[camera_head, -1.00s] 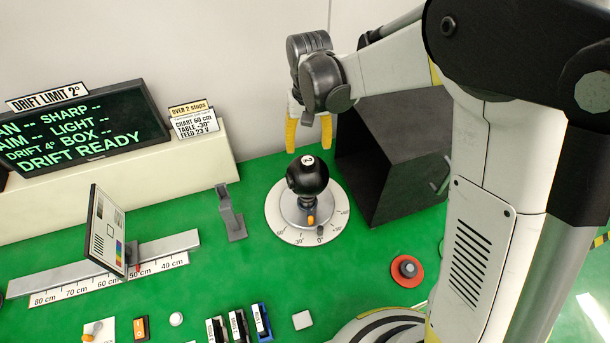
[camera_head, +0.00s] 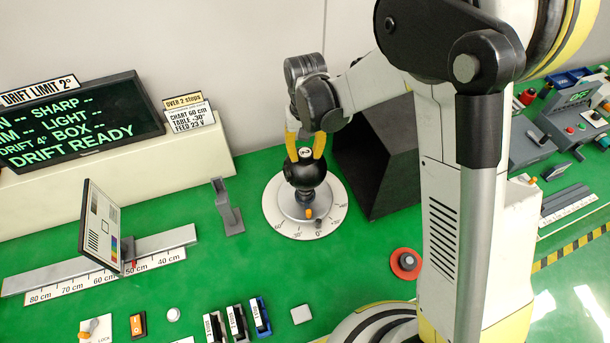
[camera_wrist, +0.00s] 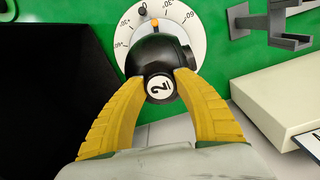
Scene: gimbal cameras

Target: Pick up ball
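The black ball (camera_head: 305,174) with a white numbered disc on top sits on a grey post above a round white dial plate (camera_head: 278,224). My gripper (camera_head: 305,150) points down over it, with its yellow fingers on either side of the ball's upper part. In the wrist view the ball (camera_wrist: 150,54) lies between the two fingertips (camera_wrist: 160,80), which are spread apart. Whether the fingers touch the ball cannot be told. The ball is upright on its mount.
A dark box (camera_head: 385,160) stands close to the right of the dial. A grey bracket (camera_head: 228,208) and a chart panel (camera_head: 101,228) on a rail stand to the left.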

